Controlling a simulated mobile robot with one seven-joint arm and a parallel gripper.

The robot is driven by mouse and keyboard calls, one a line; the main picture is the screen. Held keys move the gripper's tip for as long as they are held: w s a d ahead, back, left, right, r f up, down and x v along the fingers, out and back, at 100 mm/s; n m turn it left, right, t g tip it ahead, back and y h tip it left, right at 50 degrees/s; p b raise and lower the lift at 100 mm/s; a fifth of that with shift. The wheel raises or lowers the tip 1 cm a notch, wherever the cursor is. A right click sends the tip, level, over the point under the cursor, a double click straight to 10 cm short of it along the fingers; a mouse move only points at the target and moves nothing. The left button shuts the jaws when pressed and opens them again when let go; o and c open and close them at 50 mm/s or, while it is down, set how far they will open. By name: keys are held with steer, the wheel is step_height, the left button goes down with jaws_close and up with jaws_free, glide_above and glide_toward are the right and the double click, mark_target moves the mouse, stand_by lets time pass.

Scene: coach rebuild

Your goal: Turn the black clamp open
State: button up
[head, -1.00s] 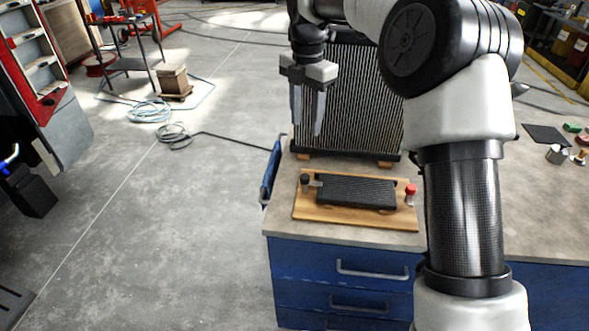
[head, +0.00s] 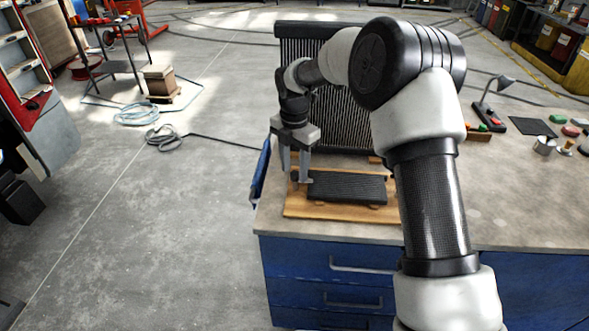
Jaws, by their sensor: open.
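The wooden board (head: 325,211) lies on the workbench with a dark ribbed block (head: 347,187) on it. The black clamp (head: 294,175) is at the board's left end and shows only as a small dark patch between my fingers. My gripper (head: 296,178) points down with its fingers open, one on each side of the clamp in this view. Whether the fingers touch it, and which way the clamp is turned, I cannot tell. The red-topped clamp at the board's right end is hidden behind my arm.
A tall finned radiator (head: 335,110) stands right behind the board. The blue drawer cabinet (head: 290,270) is under the worktop. A lamp (head: 497,88), a metal cup (head: 544,146) and a dark mat (head: 533,127) are at the right.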

steer(key=shift+f, duration=0.4)
steer(key=c, duration=1.1)
steer(key=shift+o, duration=0.2)
